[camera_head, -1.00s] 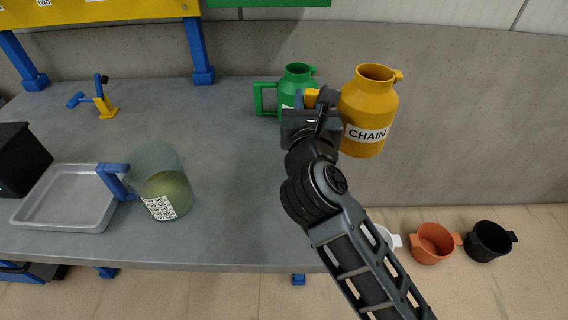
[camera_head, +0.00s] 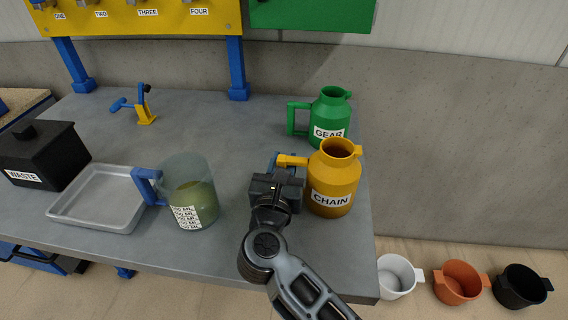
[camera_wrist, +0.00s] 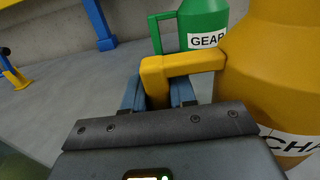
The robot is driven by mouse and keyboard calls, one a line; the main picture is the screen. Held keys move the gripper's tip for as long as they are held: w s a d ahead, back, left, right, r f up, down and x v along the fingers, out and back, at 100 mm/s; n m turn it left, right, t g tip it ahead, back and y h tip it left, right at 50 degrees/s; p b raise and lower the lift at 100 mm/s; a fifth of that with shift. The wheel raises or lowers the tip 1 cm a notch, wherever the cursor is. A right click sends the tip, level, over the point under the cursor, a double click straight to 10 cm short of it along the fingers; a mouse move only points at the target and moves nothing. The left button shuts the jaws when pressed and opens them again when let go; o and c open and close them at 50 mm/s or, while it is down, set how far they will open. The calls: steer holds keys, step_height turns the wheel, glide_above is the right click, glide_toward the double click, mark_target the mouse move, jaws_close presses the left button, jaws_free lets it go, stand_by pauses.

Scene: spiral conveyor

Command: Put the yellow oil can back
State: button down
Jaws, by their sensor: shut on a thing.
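The yellow oil can (camera_head: 333,179), labelled CHAIN, is upright at the right end of the grey workbench, in front of the green can. It also fills the right side of the wrist view (camera_wrist: 270,70). My gripper (camera_head: 285,165) is left of the can, its blue fingers shut on the can's yellow handle, as the wrist view (camera_wrist: 158,92) shows. The can's base is low at the bench's right part; I cannot tell whether it touches the top.
A green GEAR can (camera_head: 331,112) stands just behind. A measuring jug (camera_head: 190,190) with greenish liquid, a grey tray (camera_head: 75,205) and a black WASTE box (camera_head: 42,160) are at left. White (camera_head: 398,277), orange (camera_head: 459,282) and black (camera_head: 521,286) pots are on the floor right.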

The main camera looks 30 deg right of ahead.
steer(key=shift+f, duration=0.35)
steer(key=c, duration=1.2)
jaws_free()
steer(key=shift+d+f, duration=0.1)
steer(key=shift+f, duration=0.05)
steer(key=shift+c, duration=0.2)
steer(key=o, duration=0.3)
steer(key=shift+f, duration=0.1)
steer(key=b+v, duration=0.2)
steer(key=v, duration=0.6)
steer(key=shift+w, duration=0.1)
